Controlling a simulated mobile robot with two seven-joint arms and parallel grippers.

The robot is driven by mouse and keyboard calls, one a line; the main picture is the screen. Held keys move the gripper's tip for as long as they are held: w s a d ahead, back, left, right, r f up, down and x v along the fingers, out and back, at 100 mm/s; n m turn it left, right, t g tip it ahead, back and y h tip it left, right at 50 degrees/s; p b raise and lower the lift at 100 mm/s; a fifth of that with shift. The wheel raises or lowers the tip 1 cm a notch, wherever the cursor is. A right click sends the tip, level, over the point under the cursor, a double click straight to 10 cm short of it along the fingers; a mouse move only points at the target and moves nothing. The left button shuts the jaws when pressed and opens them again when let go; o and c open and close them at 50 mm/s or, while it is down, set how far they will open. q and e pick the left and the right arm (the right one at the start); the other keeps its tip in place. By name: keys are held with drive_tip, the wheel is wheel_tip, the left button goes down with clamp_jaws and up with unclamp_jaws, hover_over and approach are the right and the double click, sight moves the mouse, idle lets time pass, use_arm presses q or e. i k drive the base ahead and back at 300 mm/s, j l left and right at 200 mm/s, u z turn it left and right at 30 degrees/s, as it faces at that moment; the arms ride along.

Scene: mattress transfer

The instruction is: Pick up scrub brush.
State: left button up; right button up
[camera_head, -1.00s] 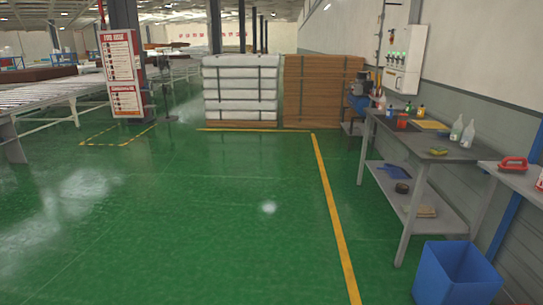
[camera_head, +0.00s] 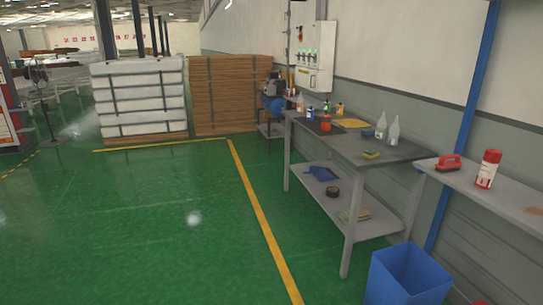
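A red object with a raised loop handle (camera_head: 448,162), which looks like the scrub brush, lies on the near right shelf (camera_head: 492,189). It is close to the shelf's left end, just left of a red and white canister (camera_head: 488,169). Its underside and bristles are not clear at this distance. Neither of my grippers shows in the head view.
A grey workbench (camera_head: 400,150) holds bottles, a yellow cloth-like item (camera_head: 352,123) and a sponge (camera_head: 370,154). A blue dustpan (camera_head: 322,173) and a black roll (camera_head: 332,191) lie below. A blue bin (camera_head: 408,276) stands in front. Green floor (camera_head: 130,230) is open at left.

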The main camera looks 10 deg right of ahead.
sight(443, 166)
drive_tip(key=i+z, duration=0.35)
drive_tip(key=i, duration=0.2)
drive_tip(key=i+j+z, duration=0.1)
drive_tip(key=i+z, duration=0.3)
drive_tip(key=i, duration=0.15)
drive_tip(key=i+z, duration=0.25)
drive_tip(key=z, duration=0.15)
drive_tip(key=i+z, duration=0.35)
drive_tip(key=i+j+z, duration=0.1)
drive_tip(key=z, duration=0.3)
drive_tip(key=i+z, duration=0.2)
drive_tip(key=z, duration=0.2)
drive_tip(key=i+j+z, duration=0.15)
drive_tip(key=z, duration=0.2)
drive_tip(key=i+j+z, duration=0.15)
drive_tip(key=i+z, duration=0.25)
drive_tip(key=k, duration=0.1)
